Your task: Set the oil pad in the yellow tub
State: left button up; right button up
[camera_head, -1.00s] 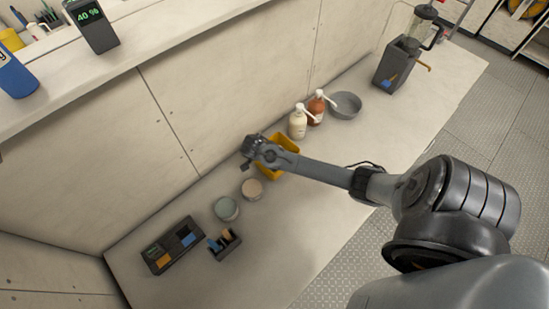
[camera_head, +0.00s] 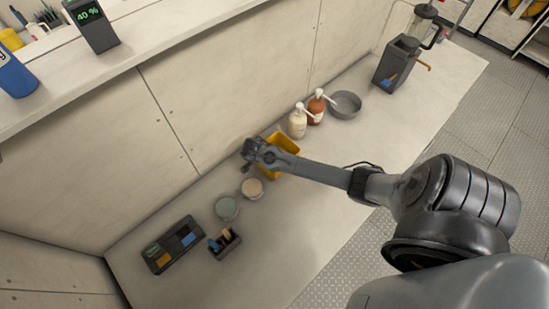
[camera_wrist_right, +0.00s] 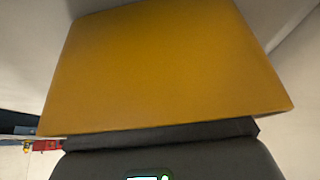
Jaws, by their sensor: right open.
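The yellow tub (camera_head: 284,146) stands on the counter, partly hidden behind my right gripper and forearm. My right gripper (camera_head: 247,157) is open, at the tub's left side. In the right wrist view a broad yellow surface (camera_wrist_right: 165,70), apparently the tub's wall, fills most of the picture and hides what lies beyond. I cannot make out the oil pad for certain. A pale beige round item (camera_head: 252,189) and a grey-green round item (camera_head: 227,208) lie left of the tub. I cannot tell whether the gripper touches the tub. My left gripper is out of view.
A cream pump bottle (camera_head: 298,123), a brown pump bottle (camera_head: 317,106) and a grey bowl (camera_head: 345,104) stand behind the tub. A dark tray (camera_head: 172,246) and a small dark holder (camera_head: 225,245) sit at the left. The counter's front strip is clear.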

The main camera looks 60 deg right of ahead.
jog(key=v, duration=1.2)
jog(key=s+a+n, duration=0.1)
jog(key=a+n, duration=0.1)
jog(key=s+a+f+n+t+y, duration=0.1)
jog(key=a+n, duration=0.1)
jog(key=s+a+f+n, duration=0.1)
jog(key=a+n, duration=0.1)
jog(key=a, duration=0.1)
jog(key=shift+s+n+y+b, duration=0.3)
jog(key=shift+b, duration=0.1)
jog(key=s+a+r+n+t+y, duration=0.4)
jog(key=s+a+n, duration=0.7)
jog(key=n, duration=0.6)
notch_tip(320, 180, up, 2)
jog(key=shift+a+r, duration=0.1)
jog(key=shift+a, duration=0.9)
jog(key=shift+s+r, duration=0.1)
jog(key=shift+s, duration=0.05)
notch_tip(320, 180, up, 7)
jog(key=p, duration=0.7)
